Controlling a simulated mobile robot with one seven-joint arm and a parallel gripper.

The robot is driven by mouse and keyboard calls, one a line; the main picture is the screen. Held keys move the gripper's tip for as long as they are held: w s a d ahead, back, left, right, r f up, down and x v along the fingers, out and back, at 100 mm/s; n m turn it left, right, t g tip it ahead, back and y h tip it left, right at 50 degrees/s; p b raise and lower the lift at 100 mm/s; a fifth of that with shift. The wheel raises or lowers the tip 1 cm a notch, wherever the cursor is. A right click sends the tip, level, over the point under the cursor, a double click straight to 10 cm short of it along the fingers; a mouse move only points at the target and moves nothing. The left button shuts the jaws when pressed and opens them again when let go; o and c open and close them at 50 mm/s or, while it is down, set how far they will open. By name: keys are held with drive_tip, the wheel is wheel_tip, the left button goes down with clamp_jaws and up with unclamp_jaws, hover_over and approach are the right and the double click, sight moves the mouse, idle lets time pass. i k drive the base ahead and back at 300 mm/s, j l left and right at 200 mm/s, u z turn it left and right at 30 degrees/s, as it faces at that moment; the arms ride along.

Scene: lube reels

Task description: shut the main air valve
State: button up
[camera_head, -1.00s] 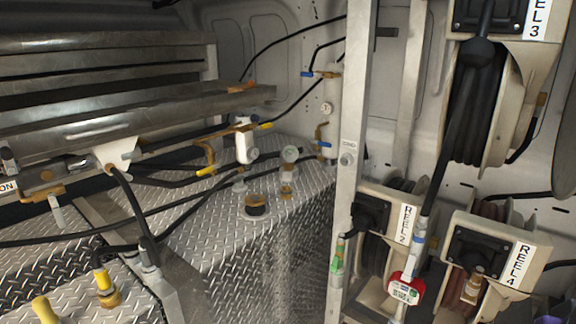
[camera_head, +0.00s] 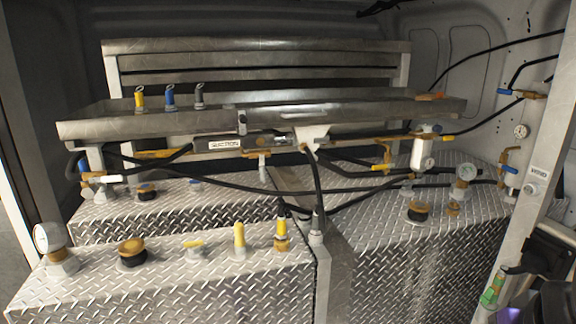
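I cannot tell for sure which valve is the main air valve; no readable label names it. On the back wall at right, a brass valve (camera_head: 526,94) has a blue lever (camera_head: 505,91) lying roughly level and pointing left. Below it a small gauge (camera_head: 520,131) sits on a white vertical cylinder. Lower, a brass fitting (camera_head: 506,155) has a second blue handle (camera_head: 510,169). At the far left another brass valve (camera_head: 92,181) has a blue handle (camera_head: 84,168).
Diamond-plate tanks (camera_head: 180,290) with caps, gauges and yellow handles fill the foreground. A steel tray (camera_head: 290,115) runs above them, with black hoses hanging below. A metal post (camera_head: 535,190) stands at right, close to the wall valves.

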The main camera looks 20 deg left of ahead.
sight(116, 178)
drive_tip(key=u, duration=1.4)
drive_tip(key=i+l+u, duration=0.1)
drive_tip(key=u, duration=0.3)
drive_tip(key=i+l+u, duration=0.15)
drive_tip(key=u, duration=0.2)
drive_tip(key=i, duration=0.1)
